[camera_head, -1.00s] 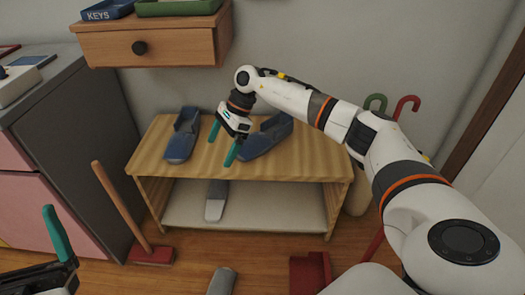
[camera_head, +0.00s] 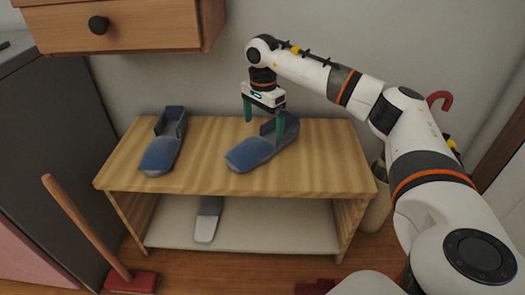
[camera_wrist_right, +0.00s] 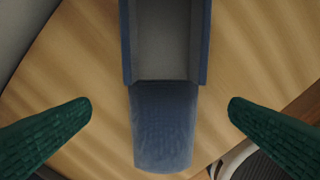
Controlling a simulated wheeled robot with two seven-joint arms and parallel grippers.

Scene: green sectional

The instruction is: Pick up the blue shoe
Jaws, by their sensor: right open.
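Two blue shoes lie on top of the wooden bench (camera_head: 205,180): a left one (camera_head: 162,153) and a right one (camera_head: 249,154). My right gripper (camera_head: 264,129) is at the right shoe, pointing down, open and empty. In the head view one finger overlaps the shoe's heel part and the other is to its left. In the right wrist view the blue shoe (camera_wrist_right: 163,125) runs between the two spread green fingers, with a visible gap on each side. Whether the fingertips reach down to the shoe's height is hard to tell. My left gripper is out of view.
A wooden drawer unit (camera_head: 140,28) hangs on the wall at upper left. A grey shoe (camera_head: 207,220) lies on the lower shelf. A wooden-handled tool with a red head (camera_head: 131,283) leans at left. A holder with a red cane (camera_head: 440,97) stands right of the bench.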

